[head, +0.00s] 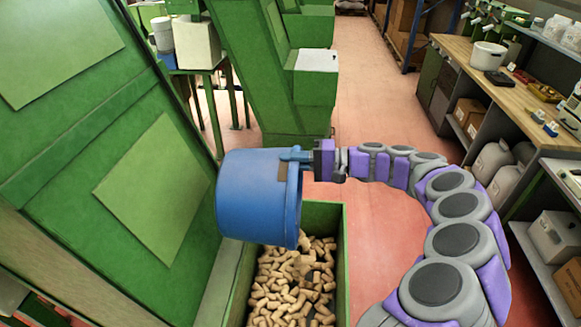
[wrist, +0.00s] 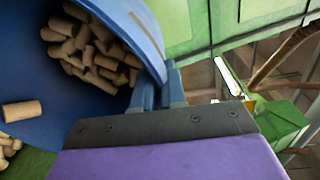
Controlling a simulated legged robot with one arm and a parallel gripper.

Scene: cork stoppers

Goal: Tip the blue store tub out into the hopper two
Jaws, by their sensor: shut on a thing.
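The blue tub (head: 252,195) is tilted on its side in the head view, its mouth turned down and to the right over the green hopper (head: 342,262). My gripper (head: 300,157) is shut on the tub's rim at its upper right. In the wrist view the tub (wrist: 100,110) fills the left, with several corks (wrist: 95,50) still inside and one cork (wrist: 22,111) near its lower lip. The gripper's fingers (wrist: 170,88) grip the rim. Many corks (head: 290,288) lie in the hopper below, some just under the tub's mouth. No number on the hopper is visible.
A tall green machine (head: 110,140) stands close on the left of the tub. Another green machine (head: 270,70) stands behind. A workbench (head: 500,85) with shelves runs along the right. The red floor (head: 360,230) between is clear.

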